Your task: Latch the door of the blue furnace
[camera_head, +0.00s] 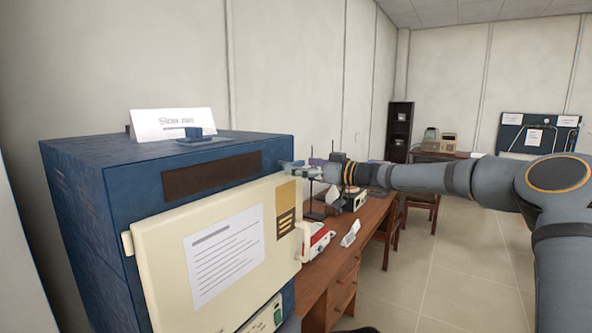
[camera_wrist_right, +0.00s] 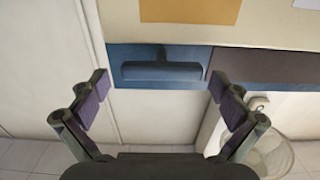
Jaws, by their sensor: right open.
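The blue furnace (camera_head: 90,190) stands at the left in the head view. Its cream door (camera_head: 160,265) lies across its front, with a white sheet and an orange label on it; whether a small gap remains I cannot tell. My right gripper (camera_head: 303,171) is beside the furnace's upper right front corner. In the right wrist view this gripper (camera_wrist_right: 158,83) is open and empty. A dark blue bar-shaped part (camera_wrist_right: 163,71), seemingly the latch, shows between and beyond its fingers, below the door (camera_wrist_right: 185,30) in that picture. My left gripper is not in view.
A white card (camera_head: 172,123) and a small blue block stand on the furnace top. A wooden desk (camera_head: 340,265) with a red-and-white device (camera_head: 316,240) and other instruments extends behind, to the right. A dark shelf (camera_head: 398,130) stands far back. Floor at the right is clear.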

